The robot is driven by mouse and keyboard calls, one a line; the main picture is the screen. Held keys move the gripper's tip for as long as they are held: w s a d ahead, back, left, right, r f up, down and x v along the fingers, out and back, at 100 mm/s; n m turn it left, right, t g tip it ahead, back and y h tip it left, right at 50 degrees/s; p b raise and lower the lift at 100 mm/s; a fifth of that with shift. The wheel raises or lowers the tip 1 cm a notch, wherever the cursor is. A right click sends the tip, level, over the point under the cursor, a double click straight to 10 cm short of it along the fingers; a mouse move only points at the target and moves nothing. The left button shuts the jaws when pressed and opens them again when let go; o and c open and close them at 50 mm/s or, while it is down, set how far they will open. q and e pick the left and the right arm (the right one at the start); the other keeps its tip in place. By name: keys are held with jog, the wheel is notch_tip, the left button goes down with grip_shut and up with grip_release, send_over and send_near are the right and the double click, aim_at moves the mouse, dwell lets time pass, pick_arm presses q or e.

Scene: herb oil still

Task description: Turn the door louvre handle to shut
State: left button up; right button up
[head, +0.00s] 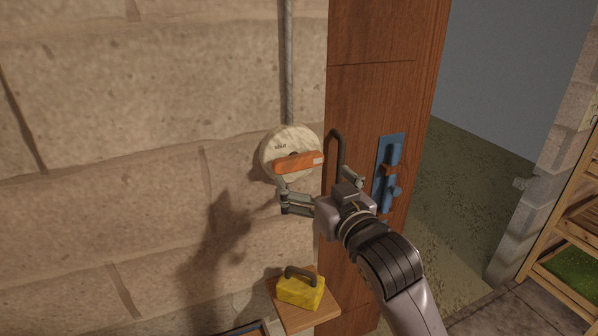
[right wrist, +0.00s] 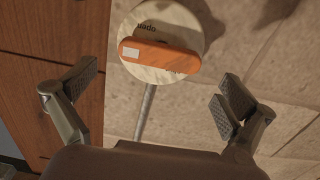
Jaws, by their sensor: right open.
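The louvre handle (head: 298,162) is an orange bar with a pale patch at its right end, lying nearly level across a round cream dial (head: 272,146) on the stone wall. The word "shut" reads on the dial above the bar. In the right wrist view the handle (right wrist: 165,58) lies across the dial (right wrist: 180,18), and "open" reads upside down there. My right gripper (head: 320,188) is open and empty, just below and in front of the dial. In the right wrist view its fingers (right wrist: 154,92) are spread wide, with the bar beyond them and untouched. My left gripper is out of view.
A grey pipe (head: 288,60) runs up from the dial. A wooden door (head: 375,80) with a blue latch (head: 392,155) stands to the right. A yellow block with a dark handle (head: 300,290) sits on a small wooden shelf (head: 318,316) below. Wooden racks (head: 560,225) stand far right.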

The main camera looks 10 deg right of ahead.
aim_at(301, 165)
jog(key=w, duration=0.3)
jog(key=w+a+b, duration=0.1)
jog(key=w, duration=0.1)
jog(key=shift+w+a, duration=0.15)
jog(key=shift+w, duration=0.75)
jog(key=shift+c, duration=0.6)
jog(key=c, duration=0.8)
jog(key=shift+o, duration=0.2)
